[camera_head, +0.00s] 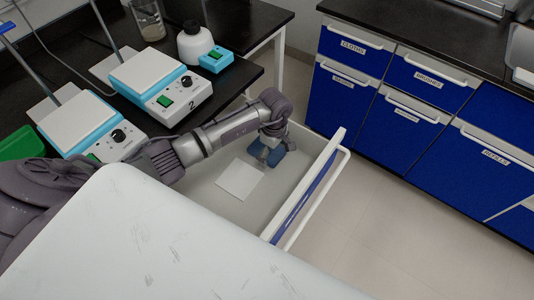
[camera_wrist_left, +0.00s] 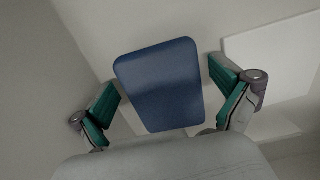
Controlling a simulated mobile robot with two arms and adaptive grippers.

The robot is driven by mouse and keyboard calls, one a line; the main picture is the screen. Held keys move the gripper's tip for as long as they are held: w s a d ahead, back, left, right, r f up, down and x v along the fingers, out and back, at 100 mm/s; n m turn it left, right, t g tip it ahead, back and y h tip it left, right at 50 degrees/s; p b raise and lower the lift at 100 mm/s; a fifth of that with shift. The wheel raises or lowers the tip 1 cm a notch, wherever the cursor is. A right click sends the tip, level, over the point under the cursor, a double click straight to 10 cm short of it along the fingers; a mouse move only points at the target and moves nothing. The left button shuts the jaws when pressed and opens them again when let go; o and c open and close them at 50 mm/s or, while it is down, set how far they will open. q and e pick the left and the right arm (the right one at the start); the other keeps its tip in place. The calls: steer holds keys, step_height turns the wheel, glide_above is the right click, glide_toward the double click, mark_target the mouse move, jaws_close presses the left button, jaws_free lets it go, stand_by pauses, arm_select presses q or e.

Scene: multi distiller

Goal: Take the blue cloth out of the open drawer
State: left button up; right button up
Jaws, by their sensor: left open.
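The blue cloth (camera_wrist_left: 160,84) shows in the left wrist view as a flat, rounded blue slab between my two open fingers. In the head view the blue cloth (camera_head: 286,157) is in the open drawer (camera_head: 212,194), toward its far side, partly hidden by my gripper. My left gripper (camera_head: 268,152) reaches down into the drawer over the cloth. In the left wrist view my left gripper (camera_wrist_left: 164,106) has its green-padded fingers apart, one on each side of the cloth, with gaps visible. My right gripper is not in view.
A flat white square (camera_head: 240,179) lies in the drawer beside the cloth. The drawer's blue front (camera_head: 308,188) and handle stand at the right. Blue cabinets (camera_head: 345,82) line the back; the floor between is clear.

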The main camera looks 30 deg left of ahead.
arm_select(q)
steer(key=shift+r, duration=0.15)
steer(key=shift+c, duration=0.2)
steer(key=c, duration=0.9)
steer(key=shift+o, duration=0.2)
